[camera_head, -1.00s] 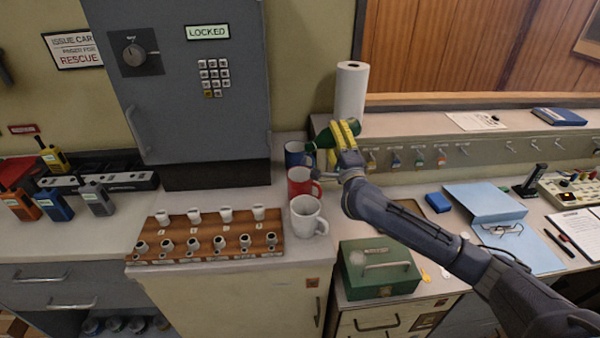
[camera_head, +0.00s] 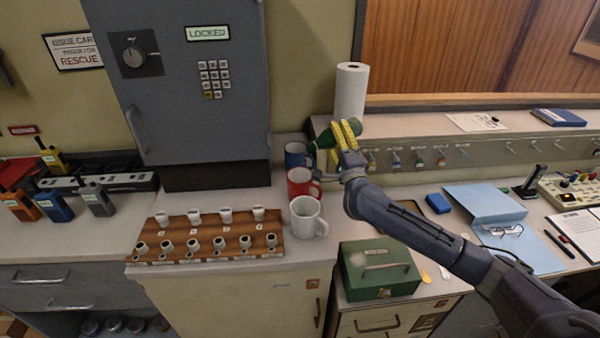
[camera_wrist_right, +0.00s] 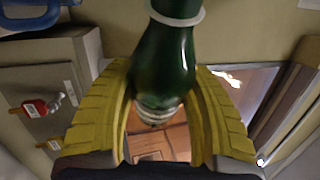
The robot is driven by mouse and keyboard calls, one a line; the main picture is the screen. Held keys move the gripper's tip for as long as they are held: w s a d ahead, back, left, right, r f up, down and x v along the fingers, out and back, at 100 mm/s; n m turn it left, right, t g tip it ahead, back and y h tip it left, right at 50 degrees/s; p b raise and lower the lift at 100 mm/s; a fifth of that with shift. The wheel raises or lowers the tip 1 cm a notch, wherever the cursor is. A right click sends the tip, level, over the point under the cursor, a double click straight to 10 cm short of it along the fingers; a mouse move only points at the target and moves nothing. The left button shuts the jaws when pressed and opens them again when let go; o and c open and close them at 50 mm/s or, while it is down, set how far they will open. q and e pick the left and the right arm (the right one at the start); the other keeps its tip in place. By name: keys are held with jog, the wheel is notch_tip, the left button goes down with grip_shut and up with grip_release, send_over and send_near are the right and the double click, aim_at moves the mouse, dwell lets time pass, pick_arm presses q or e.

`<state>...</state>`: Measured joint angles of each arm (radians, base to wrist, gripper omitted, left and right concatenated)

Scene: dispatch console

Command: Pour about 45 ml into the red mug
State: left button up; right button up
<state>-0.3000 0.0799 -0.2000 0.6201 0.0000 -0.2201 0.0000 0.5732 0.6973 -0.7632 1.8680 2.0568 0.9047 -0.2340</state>
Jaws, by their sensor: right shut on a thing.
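A red mug (camera_head: 301,184) stands on the cabinet top, between a blue mug (camera_head: 296,155) behind it and a white mug (camera_head: 306,217) in front. My right gripper (camera_head: 343,145), with yellow fingers, is shut on a green bottle (camera_head: 325,138). The bottle is tilted, with its left end close to the blue mug, above and behind the red mug. In the right wrist view the green bottle (camera_wrist_right: 163,55) lies between both yellow fingers, and part of a blue mug (camera_wrist_right: 40,20) shows at the top left. No liquid stream is visible, and the mugs' contents cannot be made out. My left gripper is out of view.
A green cash box (camera_head: 380,270) is at the front right. A paper towel roll (camera_head: 350,92) stands behind the bottle. A grey locked cabinet (camera_head: 200,110) rises at the left.

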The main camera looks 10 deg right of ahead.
jog(key=shift+f+m+h, duration=0.4)
jog(key=shift+f+m, duration=0.05)
jog(key=shift+m, duration=0.15)
jog(key=shift+d+r+m+g+h, duration=0.1)
jog(key=shift+m+g+h, duration=0.25)
jog(key=shift+m, duration=0.65)
jog(key=shift+a+m+g, duration=0.25)
jog(key=shift+m+g, duration=0.2)
jog(key=shift+m, duration=0.65)
jog(key=shift+s+a+f+m+g+h, duration=0.15)
jog(key=shift+f+m+g, duration=0.1)
jog(key=shift+f+m, duration=0.15)
jog(key=shift+s+a+f+m+g+h, duration=0.1)
jog(key=shift+f+m+g, duration=0.15)
jog(key=shift+f+m, duration=0.15)
